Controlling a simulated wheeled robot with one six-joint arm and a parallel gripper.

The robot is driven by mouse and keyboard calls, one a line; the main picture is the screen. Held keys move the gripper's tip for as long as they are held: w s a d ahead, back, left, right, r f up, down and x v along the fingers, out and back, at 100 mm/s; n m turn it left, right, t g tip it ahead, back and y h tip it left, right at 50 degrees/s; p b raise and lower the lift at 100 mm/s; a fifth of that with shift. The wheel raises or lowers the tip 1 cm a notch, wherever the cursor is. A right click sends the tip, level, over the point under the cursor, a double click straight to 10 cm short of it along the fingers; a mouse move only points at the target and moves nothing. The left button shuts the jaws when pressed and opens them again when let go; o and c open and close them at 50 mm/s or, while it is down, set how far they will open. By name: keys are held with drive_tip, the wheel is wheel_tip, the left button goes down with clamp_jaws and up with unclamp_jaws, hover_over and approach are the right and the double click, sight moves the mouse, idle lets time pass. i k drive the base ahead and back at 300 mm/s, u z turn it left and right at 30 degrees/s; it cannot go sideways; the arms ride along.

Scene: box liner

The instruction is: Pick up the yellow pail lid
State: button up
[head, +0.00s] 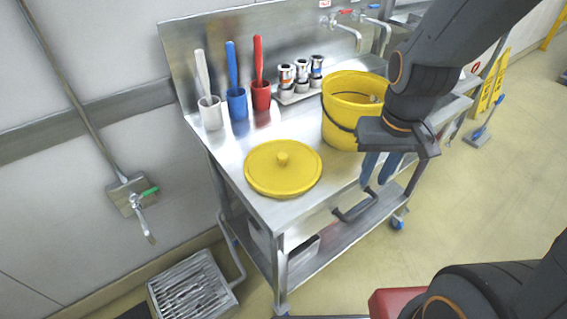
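The yellow pail lid (283,168) lies flat on the steel table top near its front left corner, with a round knob in its middle facing up. The yellow pail (342,121) stands upright and open behind and to the right of the lid. My gripper (376,175) hangs to the right of the lid, in front of the pail, and hides part of the pail. Its two blue-grey fingers point down with a gap between them. I see nothing held between them, and the gripper is apart from the lid.
White, blue (238,104) and red brushes stand in cups behind the lid. A tray (299,96) of small metal cans is beside them. Taps project from the backsplash. A floor grate (192,288) lies at lower left.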

sight(279, 168)
drive_tip(key=u, duration=1.7)
drive_tip(key=k, duration=0.55)
drive_tip(key=z, duration=1.6)
drive_tip(key=i, duration=0.5)
drive_tip(key=u, duration=0.05)
